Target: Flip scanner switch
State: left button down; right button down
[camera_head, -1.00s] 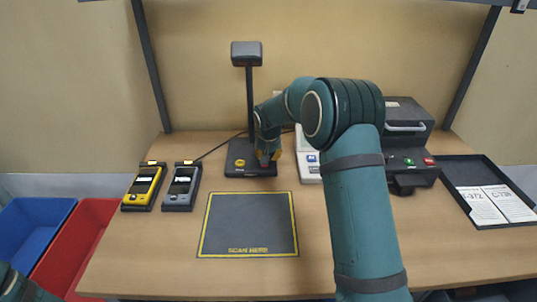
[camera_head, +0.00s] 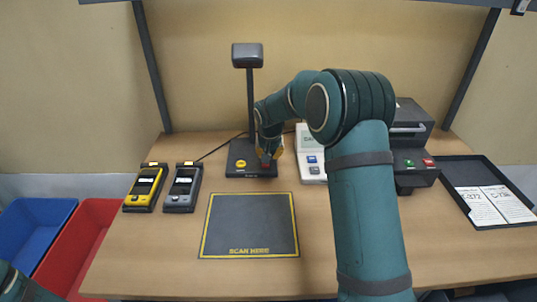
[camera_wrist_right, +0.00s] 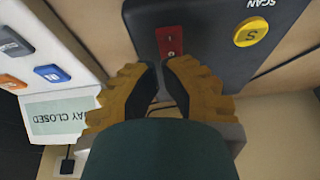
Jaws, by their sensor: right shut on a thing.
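The scanner stands at the back of the table, with a dark base (camera_head: 237,168), a thin post and a boxy head (camera_head: 247,55). Its base has a yellow round button (camera_head: 241,163), also seen in the right wrist view (camera_wrist_right: 251,31). The red scanner switch (camera_wrist_right: 169,38) is set in the base near the button. My right gripper (camera_head: 268,161) points down at the switch. In the right wrist view its yellow fingers (camera_wrist_right: 165,66) are close together at the switch's near end, shut on it; the exact contact is partly hidden. My left gripper is out of view.
A white device (camera_head: 311,172) stands right of the scanner, close to my right gripper. A dark machine (camera_head: 413,170) and a paper tray (camera_head: 472,180) are farther right. Two handhelds (camera_head: 143,187) (camera_head: 183,188) lie left. The scan mat (camera_head: 250,225) is clear.

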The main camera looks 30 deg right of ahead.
jog(key=r+p, duration=0.1)
jog(key=r, duration=0.3)
jog(key=shift+w+p, duration=0.2)
jog(key=shift+p, duration=0.15)
notch_tip(320, 180, up, 8)
jog(key=p, duration=0.1)
jog(key=shift+s+a+r, duration=0.15)
jog(key=shift+s+r, duration=0.1)
jog(key=shift+s, duration=0.2)
